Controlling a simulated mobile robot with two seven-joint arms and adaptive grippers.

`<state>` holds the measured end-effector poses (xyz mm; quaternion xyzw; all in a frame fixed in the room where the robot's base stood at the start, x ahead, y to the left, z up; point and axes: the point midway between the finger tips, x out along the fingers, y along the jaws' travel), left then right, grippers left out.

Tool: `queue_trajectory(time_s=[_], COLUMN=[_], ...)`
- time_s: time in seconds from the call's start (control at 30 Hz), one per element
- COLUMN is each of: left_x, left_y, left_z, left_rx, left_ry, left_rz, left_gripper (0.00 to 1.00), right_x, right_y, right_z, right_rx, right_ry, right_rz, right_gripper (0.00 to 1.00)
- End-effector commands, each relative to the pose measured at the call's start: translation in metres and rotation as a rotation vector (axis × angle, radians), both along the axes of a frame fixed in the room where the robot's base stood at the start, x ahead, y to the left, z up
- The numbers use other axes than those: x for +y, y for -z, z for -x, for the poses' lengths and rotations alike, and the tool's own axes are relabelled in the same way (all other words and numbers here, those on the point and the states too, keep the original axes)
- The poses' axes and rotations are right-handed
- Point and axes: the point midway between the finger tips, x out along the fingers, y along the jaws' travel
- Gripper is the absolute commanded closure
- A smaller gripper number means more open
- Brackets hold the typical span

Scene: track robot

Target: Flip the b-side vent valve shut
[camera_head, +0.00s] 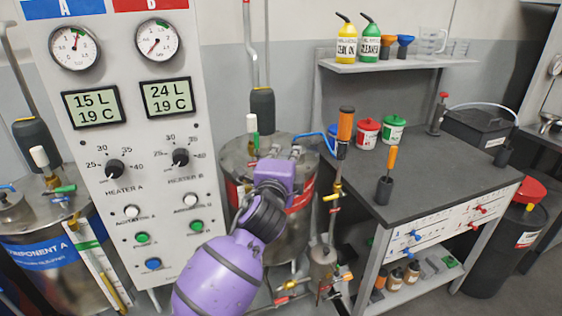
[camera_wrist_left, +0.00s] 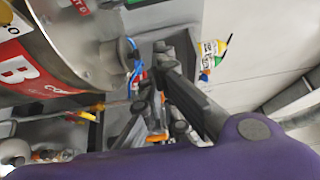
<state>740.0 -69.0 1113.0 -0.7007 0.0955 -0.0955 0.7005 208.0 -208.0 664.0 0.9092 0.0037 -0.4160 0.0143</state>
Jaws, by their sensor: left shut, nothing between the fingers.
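The B component drum (camera_head: 235,160) stands behind and right of the panel, with a metal lid and red band. It also shows in the left wrist view (camera_wrist_left: 75,40), with its red B label. A white-capped fitting (camera_head: 252,124) rises from its lid, with a little red at its base. I cannot make out the B-side vent valve's handle or its position; my left wrist covers part of the lid. My left gripper (camera_head: 292,152) is over the lid's right side, shut and empty. Its dark fingers also show in the left wrist view (camera_wrist_left: 160,52). My right gripper is not in view.
The control panel (camera_head: 135,220) stands at left. A dark workbench (camera_head: 440,165) with red and green tubs is at right. A blue hose (camera_head: 318,134) and an orange-handled upright fitting (camera_head: 345,125) stand between the drum and bench, close right of my gripper.

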Motion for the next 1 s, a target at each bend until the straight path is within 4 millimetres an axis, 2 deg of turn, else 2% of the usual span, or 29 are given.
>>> queue_trajectory(time_s=[0.1, 0.2, 0.3, 0.5, 1.0], left_x=[-0.008, -0.010, 0.011, 0.026, 0.030], left_y=[0.001, 0.001, -0.003, -0.002, 0.001], left_z=[-0.026, -0.043, -0.039, -0.037, -0.036], left_rx=[0.000, 0.002, -0.003, -0.002, -0.001], left_ry=[0.000, -0.001, -0.003, 0.001, 0.000], left_rz=[-0.002, -0.001, -0.002, 0.000, 0.007], left_gripper=[1.00, 1.00, 1.00, 1.00, 1.00], right_x=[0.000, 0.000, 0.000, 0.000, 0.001], right_y=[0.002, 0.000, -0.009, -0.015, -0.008], right_z=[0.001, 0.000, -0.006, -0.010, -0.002], right_rx=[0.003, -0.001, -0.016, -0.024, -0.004], right_ry=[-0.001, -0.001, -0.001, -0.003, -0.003], right_rz=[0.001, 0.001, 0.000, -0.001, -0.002], right_gripper=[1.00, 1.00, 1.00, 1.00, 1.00])
